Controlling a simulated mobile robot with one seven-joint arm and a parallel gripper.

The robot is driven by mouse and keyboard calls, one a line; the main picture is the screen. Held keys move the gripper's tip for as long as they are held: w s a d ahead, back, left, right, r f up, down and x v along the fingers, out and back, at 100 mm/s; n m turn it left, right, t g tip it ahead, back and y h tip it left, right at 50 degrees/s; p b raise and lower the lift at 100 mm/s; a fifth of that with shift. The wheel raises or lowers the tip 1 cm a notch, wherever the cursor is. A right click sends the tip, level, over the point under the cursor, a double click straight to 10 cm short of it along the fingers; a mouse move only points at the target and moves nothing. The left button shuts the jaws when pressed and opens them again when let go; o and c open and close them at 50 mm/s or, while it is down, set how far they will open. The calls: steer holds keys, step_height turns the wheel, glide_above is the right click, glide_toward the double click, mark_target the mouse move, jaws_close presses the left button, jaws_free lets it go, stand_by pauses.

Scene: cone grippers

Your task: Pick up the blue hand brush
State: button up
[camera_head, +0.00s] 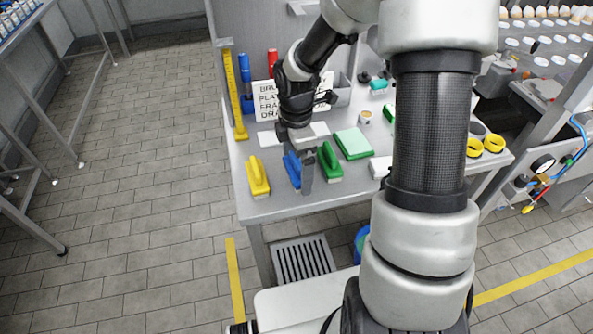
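The blue hand brush (292,170) stands on the grey table near its front edge, between a yellow brush (258,176) and a green brush (329,161). My gripper (302,172) points down right at the blue brush. One grey finger shows along the brush's right side and hides part of it. The other finger is hidden, so I cannot tell whether the gripper is open or closed on the brush.
A light green pad (353,143) lies right of the brushes. A yellow ruler-like strip (235,95) stands at the table's left edge. A white lettered sign (268,103) is behind. Yellow cups (494,143) stand at the right.

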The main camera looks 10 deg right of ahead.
steer(key=c, duration=1)
steer(key=shift+o, duration=0.2)
step_height(320, 180, up, 10)
steer(key=shift+r+p, duration=0.1)
steer(key=shift+p, duration=0.7)
